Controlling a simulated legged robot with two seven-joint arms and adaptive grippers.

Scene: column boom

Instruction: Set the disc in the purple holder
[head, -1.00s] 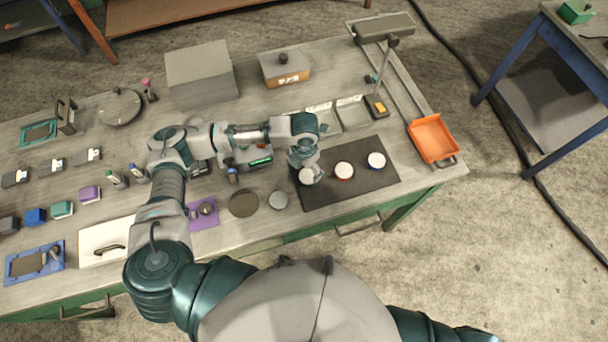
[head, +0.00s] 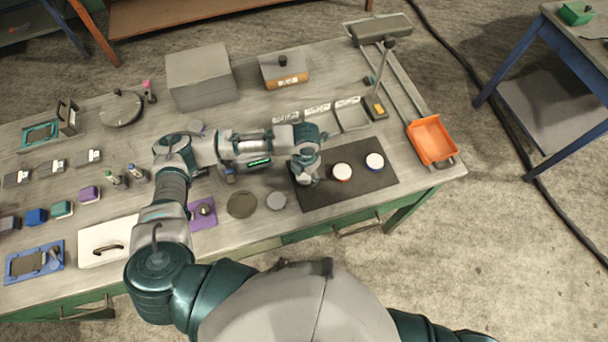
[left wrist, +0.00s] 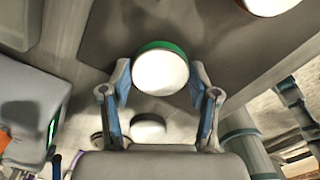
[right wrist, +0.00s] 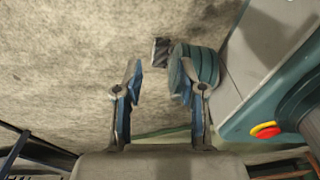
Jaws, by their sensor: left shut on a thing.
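My left gripper (head: 305,178) is at the left end of the dark mat (head: 350,190). In the left wrist view the left gripper (left wrist: 163,85) is shut on a white disc with a green rim (left wrist: 160,70), held between its fingertips. In the head view the gripper mostly hides this disc. The purple holder (head: 196,222) lies left of the mat on the table, partly covered by my left arm, with a dark round knob on it. My right gripper (right wrist: 160,85) is open and empty over the floor in the right wrist view.
Red-rimmed (head: 342,172) and blue-rimmed (head: 375,161) white discs lie on the mat. An orange tray (head: 432,139) is at right.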

